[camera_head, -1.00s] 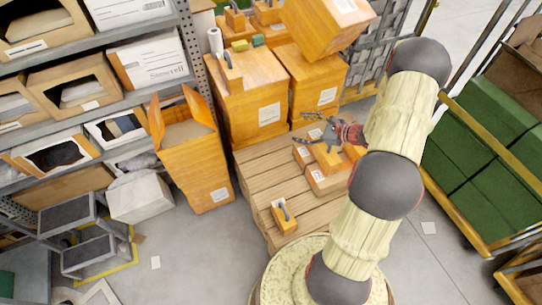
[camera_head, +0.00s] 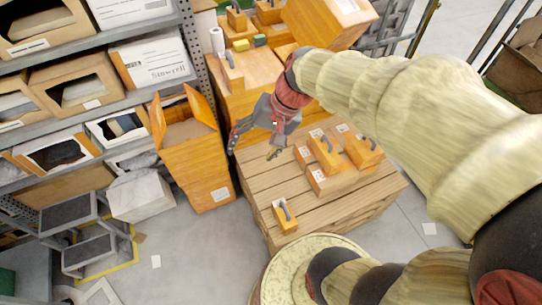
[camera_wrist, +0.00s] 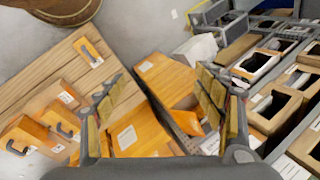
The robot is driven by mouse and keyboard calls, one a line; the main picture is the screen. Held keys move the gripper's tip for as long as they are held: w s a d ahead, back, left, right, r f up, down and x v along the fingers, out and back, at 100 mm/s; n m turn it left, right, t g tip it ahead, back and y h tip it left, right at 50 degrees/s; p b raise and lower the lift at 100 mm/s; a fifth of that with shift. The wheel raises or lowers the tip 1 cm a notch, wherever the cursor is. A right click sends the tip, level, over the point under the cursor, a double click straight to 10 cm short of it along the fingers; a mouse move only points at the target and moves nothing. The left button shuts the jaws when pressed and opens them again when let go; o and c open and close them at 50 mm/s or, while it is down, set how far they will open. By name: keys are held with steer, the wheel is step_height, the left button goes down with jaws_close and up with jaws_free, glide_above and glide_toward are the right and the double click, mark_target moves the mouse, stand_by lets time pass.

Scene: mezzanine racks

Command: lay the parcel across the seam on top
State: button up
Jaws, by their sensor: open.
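Small orange parcels with grey handles are on a wooden pallet (camera_head: 320,213). One parcel (camera_head: 284,216) lies alone at the pallet's front left; it also shows in the wrist view (camera_wrist: 88,51). Two more, a left one (camera_head: 325,153) and a right one (camera_head: 363,152), sit among low labelled cartons (camera_head: 333,181) farther right. I cannot make out the seam under them. My gripper (camera_head: 255,144) is open and empty, left of these two and above the pallet's back-left side. In the wrist view its fingers (camera_wrist: 160,100) are spread, with nothing between them.
Tall orange cartons (camera_head: 260,85) stand behind the pallet, close to my gripper. An open-flapped carton (camera_head: 195,165) stands on the left. Loaded shelves (camera_head: 75,85) and a grey step stool (camera_head: 85,235) are farther left. The pallet's front-left boards are mostly bare.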

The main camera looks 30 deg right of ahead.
steer(key=s+r+n+t+h, duration=0.2)
steer(key=s+r+n+h, duration=0.2)
steer(key=s+r+n, duration=0.2)
steer(key=s, duration=0.2)
steer(key=shift+s+d+r+t, duration=0.15)
steer(key=shift+s+r+t, duration=0.05)
steer(key=shift+s+t, duration=0.2)
steer(key=shift+w, duration=0.1)
stand_by(0.8)
